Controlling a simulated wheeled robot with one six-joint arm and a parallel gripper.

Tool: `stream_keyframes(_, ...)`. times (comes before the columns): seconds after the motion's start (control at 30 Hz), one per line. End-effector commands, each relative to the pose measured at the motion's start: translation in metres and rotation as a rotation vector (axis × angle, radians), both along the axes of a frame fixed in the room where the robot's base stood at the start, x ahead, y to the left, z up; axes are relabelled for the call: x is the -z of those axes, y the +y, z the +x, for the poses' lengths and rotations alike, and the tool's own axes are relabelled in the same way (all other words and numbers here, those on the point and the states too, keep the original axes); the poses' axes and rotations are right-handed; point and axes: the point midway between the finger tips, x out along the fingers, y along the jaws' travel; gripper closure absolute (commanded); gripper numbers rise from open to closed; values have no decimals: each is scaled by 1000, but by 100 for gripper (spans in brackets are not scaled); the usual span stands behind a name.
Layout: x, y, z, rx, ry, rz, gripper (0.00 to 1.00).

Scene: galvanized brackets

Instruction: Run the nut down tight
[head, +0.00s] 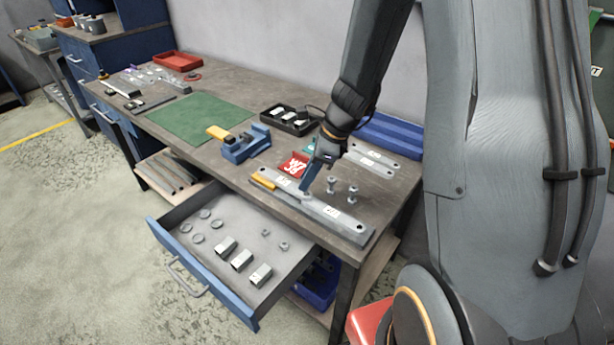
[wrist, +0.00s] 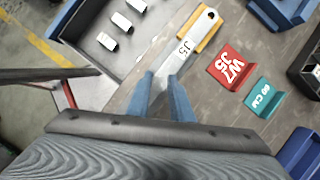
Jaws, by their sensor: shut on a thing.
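The galvanized bracket (head: 318,207) lies along the front edge of the bench, with white labels on it. In the wrist view its far part (wrist: 175,60), labelled J5, runs up to a round hole at the end. My gripper (head: 306,188) points down onto the middle of the bracket. In the wrist view its two blue fingers (wrist: 164,78) stand a little apart over the strip, shut on what appears to be the nut. The nut and any bolt under it are hidden between the fingers, so I cannot tell how it sits.
Two bolts (head: 342,188) stand behind the bracket. An open drawer (head: 250,225) below holds rings, small nuts and white-topped blocks. A red card (head: 294,165), a teal card (wrist: 264,97), a blue vise (head: 245,145) and a black tray (head: 290,118) are near. The green mat (head: 195,118) is clear.

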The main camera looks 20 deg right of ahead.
Motion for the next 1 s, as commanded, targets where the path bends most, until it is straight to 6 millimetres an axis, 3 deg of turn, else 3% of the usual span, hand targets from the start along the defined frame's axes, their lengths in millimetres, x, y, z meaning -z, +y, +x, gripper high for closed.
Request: stream_keyframes(1.0,11,0,0,1,0,0,100)
